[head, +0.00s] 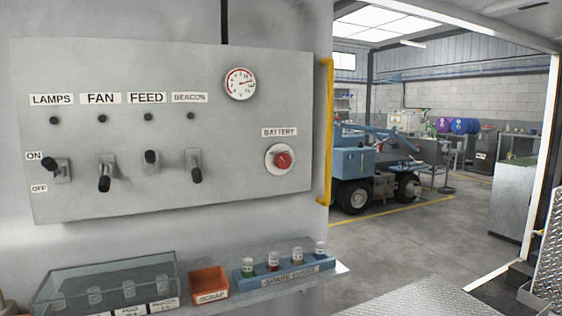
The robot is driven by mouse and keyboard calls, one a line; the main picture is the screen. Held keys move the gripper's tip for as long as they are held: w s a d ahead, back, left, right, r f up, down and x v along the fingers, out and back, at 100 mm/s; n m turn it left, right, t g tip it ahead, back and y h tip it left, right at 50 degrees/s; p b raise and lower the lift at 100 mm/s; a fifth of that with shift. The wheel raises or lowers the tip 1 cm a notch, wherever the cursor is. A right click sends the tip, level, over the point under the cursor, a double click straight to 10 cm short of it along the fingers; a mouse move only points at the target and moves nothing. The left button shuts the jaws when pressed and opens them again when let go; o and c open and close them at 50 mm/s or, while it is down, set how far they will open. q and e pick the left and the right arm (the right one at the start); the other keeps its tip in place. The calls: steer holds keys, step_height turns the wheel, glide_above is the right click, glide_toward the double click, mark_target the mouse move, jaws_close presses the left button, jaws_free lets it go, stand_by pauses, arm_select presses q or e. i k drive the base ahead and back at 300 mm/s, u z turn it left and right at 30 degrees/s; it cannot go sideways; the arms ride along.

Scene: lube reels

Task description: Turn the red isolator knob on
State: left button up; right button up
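The red isolator knob (283,159) sits on a pale round base under the BATTERY label (279,132), at the right side of the grey wall panel (230,190). A small light mark shows on the knob; I cannot tell from it whether the knob is on or off. Neither my left nor my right gripper is in the head view, and nothing touches the knob.
Black-handled levers (105,178) stand under the LAMPS, FAN, FEED and BEACON labels, below a gauge (240,84). A yellow rail (327,130) runs beside the panel's right edge. Below, a shelf (290,281) holds a glass-fronted box (105,285), orange scrap bin (208,284) and blue fuse rack (283,268).

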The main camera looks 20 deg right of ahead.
mark_target(282, 160)
steer(key=u, duration=0.4)
steer(key=k, duration=0.35)
steer(key=z, duration=1.5)
steer(key=i, duration=0.85)
steer(key=u, duration=0.2)
